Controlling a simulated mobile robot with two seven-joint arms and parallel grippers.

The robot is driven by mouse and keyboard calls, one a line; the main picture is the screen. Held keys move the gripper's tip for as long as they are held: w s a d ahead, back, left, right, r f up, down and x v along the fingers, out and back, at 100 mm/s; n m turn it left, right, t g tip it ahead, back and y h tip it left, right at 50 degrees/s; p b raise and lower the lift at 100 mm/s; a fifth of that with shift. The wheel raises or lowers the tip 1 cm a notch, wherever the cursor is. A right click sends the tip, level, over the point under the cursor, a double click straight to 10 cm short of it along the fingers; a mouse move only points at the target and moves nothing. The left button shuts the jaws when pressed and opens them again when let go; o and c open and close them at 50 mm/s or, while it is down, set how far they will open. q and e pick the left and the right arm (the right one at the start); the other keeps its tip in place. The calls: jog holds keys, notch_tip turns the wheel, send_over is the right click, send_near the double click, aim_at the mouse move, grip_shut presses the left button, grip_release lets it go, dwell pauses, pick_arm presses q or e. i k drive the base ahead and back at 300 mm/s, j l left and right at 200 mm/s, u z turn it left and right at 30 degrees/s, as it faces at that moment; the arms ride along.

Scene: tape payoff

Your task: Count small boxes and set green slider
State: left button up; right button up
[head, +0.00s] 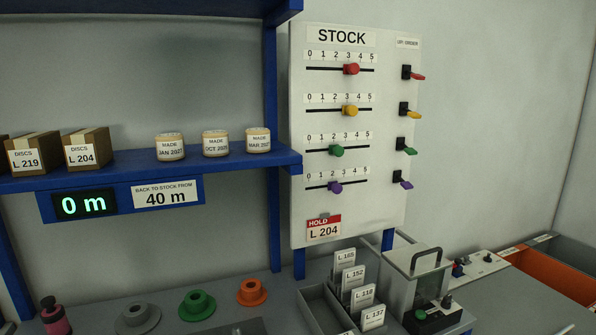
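The green slider (337,151) sits at about 2 on its 0 to 5 scale, on the white STOCK panel (360,220). Small brown boxes stand on the blue shelf (225,171): one labelled DISCS L 219 (32,154), one labelled DISCS L 204 (86,148), and a sliver of another (3,151) cut by the left edge. Anything further left on the shelf is out of view. A red HOLD tag (324,228) on the panel reads L 204. Neither of my grippers shows in the head view.
Red (351,69), yellow (350,110) and purple (335,187) sliders share the panel, with coloured levers (407,145) at its right. Three round tins (216,143) stand on the shelf. Below are flanged spools (197,304), a card tray (326,312) and a handled machine (412,275).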

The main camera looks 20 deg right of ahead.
aim_at(338, 151)
jog(key=k+j+z, duration=0.1)
jog(key=z, duration=1.05)
jog(key=k+l, duration=0.05)
